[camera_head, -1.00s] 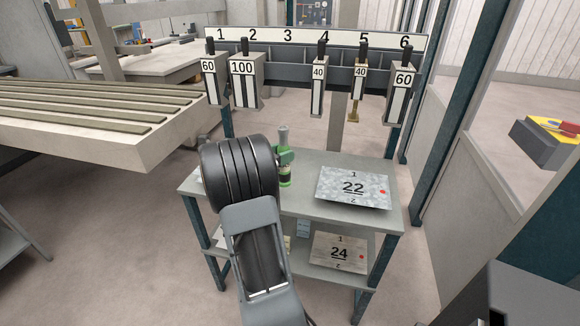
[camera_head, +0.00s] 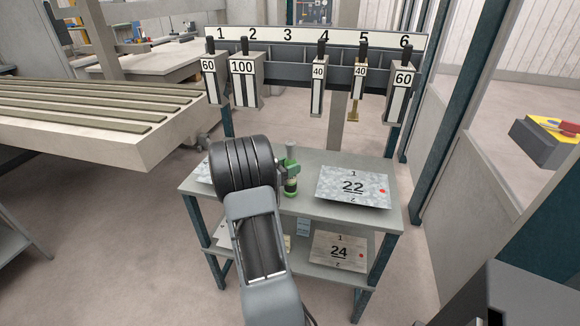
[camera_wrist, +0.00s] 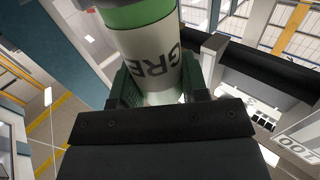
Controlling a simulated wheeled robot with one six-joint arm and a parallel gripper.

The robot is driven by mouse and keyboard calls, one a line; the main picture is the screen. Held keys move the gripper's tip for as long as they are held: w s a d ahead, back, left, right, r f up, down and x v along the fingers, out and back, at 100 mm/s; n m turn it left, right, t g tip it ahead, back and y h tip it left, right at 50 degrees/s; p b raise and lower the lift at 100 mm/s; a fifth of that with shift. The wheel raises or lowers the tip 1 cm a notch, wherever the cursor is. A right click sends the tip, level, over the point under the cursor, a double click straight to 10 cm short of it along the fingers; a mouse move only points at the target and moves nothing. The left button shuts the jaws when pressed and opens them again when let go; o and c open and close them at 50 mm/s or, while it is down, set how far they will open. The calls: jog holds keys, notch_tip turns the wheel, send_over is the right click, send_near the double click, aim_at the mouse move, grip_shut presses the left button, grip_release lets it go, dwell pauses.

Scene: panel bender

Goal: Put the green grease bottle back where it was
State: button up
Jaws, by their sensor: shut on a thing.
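The green grease bottle (camera_head: 290,186) is upright at the grey shelf table (camera_head: 310,213), right of my black wrist. My gripper (camera_head: 287,171) is shut on it; my wrist hides part of the jaws. In the wrist view the bottle (camera_wrist: 150,45) shows a white label with the letters GRE between green bands, held between the two dark green fingers (camera_wrist: 160,88). I cannot tell whether its base touches the table top.
A sheet marked 22 (camera_head: 352,188) lies on the table's right side, and one marked 24 (camera_head: 338,252) on the lower shelf. A numbered rack (camera_head: 300,73) with hanging tools stands behind. A slotted bench (camera_head: 90,125) is at left.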

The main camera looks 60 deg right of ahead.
jog(key=shift+f, duration=0.1)
jog(key=o, duration=1)
